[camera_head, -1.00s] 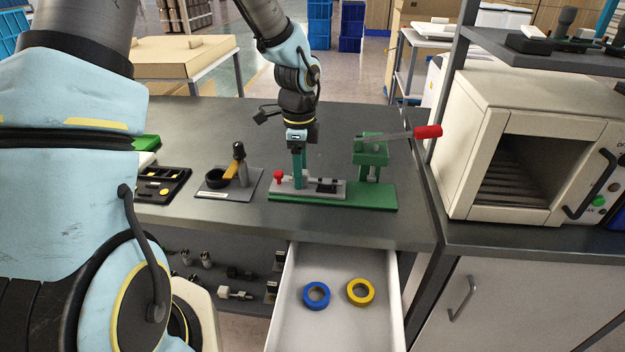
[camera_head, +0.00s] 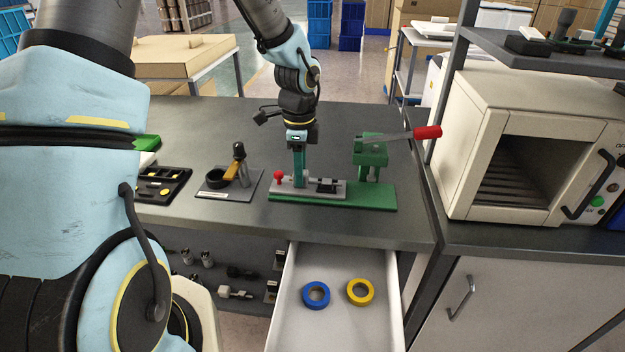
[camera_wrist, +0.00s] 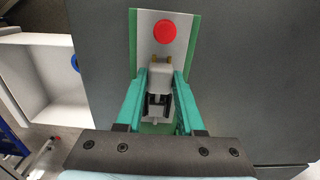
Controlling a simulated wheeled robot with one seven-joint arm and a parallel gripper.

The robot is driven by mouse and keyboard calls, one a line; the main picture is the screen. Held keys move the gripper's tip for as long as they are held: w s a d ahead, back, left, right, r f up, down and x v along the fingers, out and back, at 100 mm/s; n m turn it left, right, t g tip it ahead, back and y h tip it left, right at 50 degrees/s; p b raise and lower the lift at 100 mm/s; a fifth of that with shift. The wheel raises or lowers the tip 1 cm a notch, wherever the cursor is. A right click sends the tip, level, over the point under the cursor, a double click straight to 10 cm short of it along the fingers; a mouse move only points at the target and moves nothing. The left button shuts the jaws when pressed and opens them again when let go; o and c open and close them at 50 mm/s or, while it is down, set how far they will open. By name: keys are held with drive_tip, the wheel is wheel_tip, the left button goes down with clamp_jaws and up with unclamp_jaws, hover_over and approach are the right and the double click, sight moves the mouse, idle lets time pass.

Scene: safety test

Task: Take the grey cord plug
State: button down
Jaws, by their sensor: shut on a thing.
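The grey cord plug (camera_wrist: 161,77) shows in the wrist view as a pale grey block with two brass-coloured pins toward the red knob. My gripper (camera_wrist: 159,85) has its two teal fingers on either side of it and is shut on it. In the head view my gripper (camera_head: 299,183) points straight down at the grey fixture (camera_head: 335,194) on the green base (camera_head: 378,201). There the fingers mostly hide the plug. I cannot tell whether the plug still touches the fixture.
A red knob (camera_head: 279,176) stands left of the fingers. A green press (camera_head: 370,155) with a red-handled lever (camera_head: 427,132) stands to the right. A black cup (camera_head: 215,179) and a tool stand are on the left. The open drawer (camera_head: 288,330) holds blue and yellow tape rolls.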

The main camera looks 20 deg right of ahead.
drive_tip(key=shift+r, duration=0.15)
wheel_tip(320, 180, up, 6)
drive_tip(key=p, duration=0.6)
drive_tip(key=shift+r, duration=0.2)
drive_tip(key=shift+f, duration=0.2)
